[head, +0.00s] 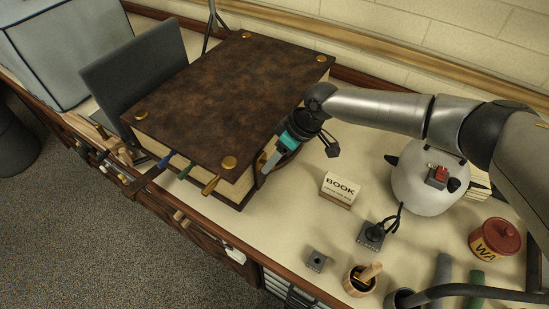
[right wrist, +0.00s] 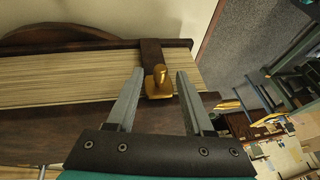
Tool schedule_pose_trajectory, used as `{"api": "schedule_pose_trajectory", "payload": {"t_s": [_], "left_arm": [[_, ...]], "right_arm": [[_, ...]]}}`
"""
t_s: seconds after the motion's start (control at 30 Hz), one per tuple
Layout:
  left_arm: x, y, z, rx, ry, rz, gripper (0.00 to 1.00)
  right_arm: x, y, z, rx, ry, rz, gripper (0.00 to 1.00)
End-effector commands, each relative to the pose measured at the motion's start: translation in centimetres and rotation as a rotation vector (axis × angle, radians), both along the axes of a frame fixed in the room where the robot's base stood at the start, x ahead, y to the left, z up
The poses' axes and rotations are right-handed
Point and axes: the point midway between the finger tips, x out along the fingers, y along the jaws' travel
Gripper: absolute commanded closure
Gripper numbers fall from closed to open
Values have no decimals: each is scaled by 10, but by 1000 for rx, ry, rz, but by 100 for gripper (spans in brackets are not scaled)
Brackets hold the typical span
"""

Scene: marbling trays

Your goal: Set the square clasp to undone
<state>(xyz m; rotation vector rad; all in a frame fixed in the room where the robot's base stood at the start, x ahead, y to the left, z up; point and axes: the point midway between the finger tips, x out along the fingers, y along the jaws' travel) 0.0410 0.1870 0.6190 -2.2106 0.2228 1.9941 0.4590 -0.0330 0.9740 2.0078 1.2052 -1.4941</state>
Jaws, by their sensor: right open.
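A large book with a mottled brown cover (head: 235,85) lies on the table. In the right wrist view, a dark strap (right wrist: 151,52) crosses its page edges (right wrist: 75,80). A gold clasp with a squarish plate and a raised knob (right wrist: 159,84) sits on this strap; the plate lies against the strap. My right gripper (head: 268,165) is at the book's right side in the head view. In the right wrist view its open fingers (right wrist: 160,72) stand on either side of the clasp, with nothing gripped. The clasp is hidden in the head view. My left gripper is not in view.
A small BOOK sign (head: 340,188), a white rounded pot (head: 422,185), a red-lidded jar (head: 495,240) and a wooden mortar (head: 359,281) stand right of the book. A grey panel (head: 135,80) stands at left.

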Motion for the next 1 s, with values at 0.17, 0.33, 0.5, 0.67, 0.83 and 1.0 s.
{"api": "schedule_pose_trajectory", "payload": {"t_s": [0.17, 0.33, 0.5, 0.67, 0.83, 1.0], "left_arm": [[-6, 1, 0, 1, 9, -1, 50], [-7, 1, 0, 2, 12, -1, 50], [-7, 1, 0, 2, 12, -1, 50], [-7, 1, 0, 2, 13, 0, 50], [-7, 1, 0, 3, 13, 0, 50], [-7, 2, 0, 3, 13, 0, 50]], "right_arm": [[0, 0, 0, 1, 1, 0, 48], [0, 0, 0, 1, 1, 0, 65], [0, 0, 0, 1, 1, 0, 84], [0, 0, 0, 1, 1, 0, 100], [0, 0, 1, 1, 1, 0, 100], [0, 0, 1, 1, 0, 0, 100]]}}
